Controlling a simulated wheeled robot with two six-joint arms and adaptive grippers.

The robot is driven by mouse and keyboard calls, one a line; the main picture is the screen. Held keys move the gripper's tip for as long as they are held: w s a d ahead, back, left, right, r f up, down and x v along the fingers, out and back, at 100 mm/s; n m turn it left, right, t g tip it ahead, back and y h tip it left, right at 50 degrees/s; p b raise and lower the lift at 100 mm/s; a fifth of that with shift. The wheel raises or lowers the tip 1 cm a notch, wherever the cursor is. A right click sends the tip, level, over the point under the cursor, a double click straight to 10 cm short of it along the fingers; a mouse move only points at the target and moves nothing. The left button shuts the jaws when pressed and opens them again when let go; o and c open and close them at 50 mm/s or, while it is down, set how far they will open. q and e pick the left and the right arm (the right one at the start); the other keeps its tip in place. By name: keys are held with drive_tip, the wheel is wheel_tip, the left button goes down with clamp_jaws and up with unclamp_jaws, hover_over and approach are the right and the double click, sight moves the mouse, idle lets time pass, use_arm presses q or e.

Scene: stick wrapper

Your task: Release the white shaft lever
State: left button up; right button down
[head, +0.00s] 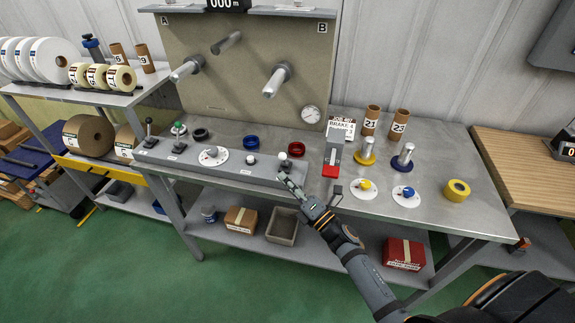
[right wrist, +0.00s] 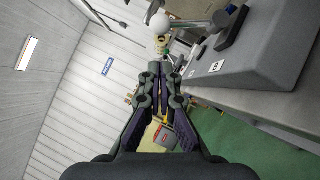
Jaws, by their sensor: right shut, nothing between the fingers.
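The white shaft lever (head: 283,156) has a white ball knob and stands near the right end of the grey control panel (head: 235,172). In the right wrist view, a white ball knob (right wrist: 161,22) on a metal rod shows ahead of the fingers, with its dark base on the panel. My right gripper (head: 286,182) is at the panel's front edge, just in front of the lever. Its fingers (right wrist: 158,80) are shut with nothing between them, and the knob appears apart from them. My left gripper is in neither view.
A black-knob lever (head: 149,128) and a green-knob lever (head: 178,130) stand at the panel's left. A red-based device (head: 332,158) is right of the white lever. Blue (head: 251,142) and red (head: 296,149) rings lie behind the panel. Yellow tape (head: 456,190) lies farther right.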

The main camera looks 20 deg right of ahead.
sight(284, 159)
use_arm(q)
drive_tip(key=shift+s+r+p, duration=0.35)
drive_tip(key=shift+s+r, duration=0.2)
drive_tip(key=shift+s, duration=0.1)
use_arm(e)
drive_tip(key=shift+w+d+r, duration=0.35)
drive_tip(key=shift+w, duration=0.3)
drive_tip(key=shift+w+d+r, duration=0.3)
drive_tip(key=shift+w+d, duration=0.05)
drive_tip(key=shift+w, duration=0.25)
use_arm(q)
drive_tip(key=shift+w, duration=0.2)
